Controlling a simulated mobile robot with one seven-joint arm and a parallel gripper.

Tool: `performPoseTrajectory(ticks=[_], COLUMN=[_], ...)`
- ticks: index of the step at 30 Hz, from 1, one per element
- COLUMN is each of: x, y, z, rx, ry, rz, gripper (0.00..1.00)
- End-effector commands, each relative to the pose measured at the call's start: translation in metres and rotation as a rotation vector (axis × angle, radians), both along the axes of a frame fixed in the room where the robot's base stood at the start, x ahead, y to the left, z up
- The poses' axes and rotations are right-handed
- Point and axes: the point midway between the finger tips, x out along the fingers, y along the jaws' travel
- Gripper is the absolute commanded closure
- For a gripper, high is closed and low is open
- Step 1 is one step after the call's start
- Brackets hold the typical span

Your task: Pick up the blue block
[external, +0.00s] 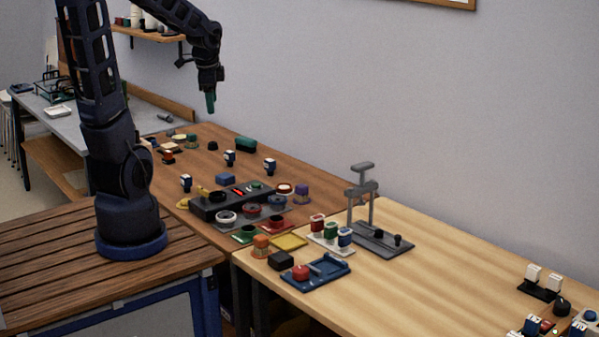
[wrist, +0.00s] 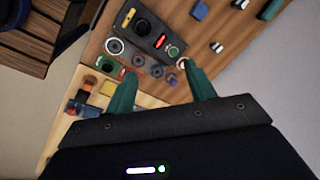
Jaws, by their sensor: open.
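The blue block (external: 225,179) lies on the brown table, just behind the dark control box. In the wrist view a blue block (wrist: 200,11) shows at the top edge, above and right of the box. My gripper (external: 210,102) hangs high above the table, pointing down, well above the block and apart from everything. In the wrist view its two green fingers (wrist: 160,74) are spread with nothing between them.
The dark control box (external: 232,203) has round parts around it. Several small blue-and-white pieces (external: 229,157) and a dark green block (external: 245,144) stand nearby. A grey press stand (external: 378,240) rises on the light table, whose middle is clear.

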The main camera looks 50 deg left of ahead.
Motion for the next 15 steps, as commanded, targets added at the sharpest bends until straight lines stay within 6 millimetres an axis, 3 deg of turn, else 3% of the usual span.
performPoseTrajectory(ticks=[6,15], x=[0.017,0.023], y=[0.05,0.117], z=[-0.043,-0.107], rx=[0.022,0.003], ry=[0.105,0.208], rz=[-0.199,-0.494], gripper=[0.45,0.45])
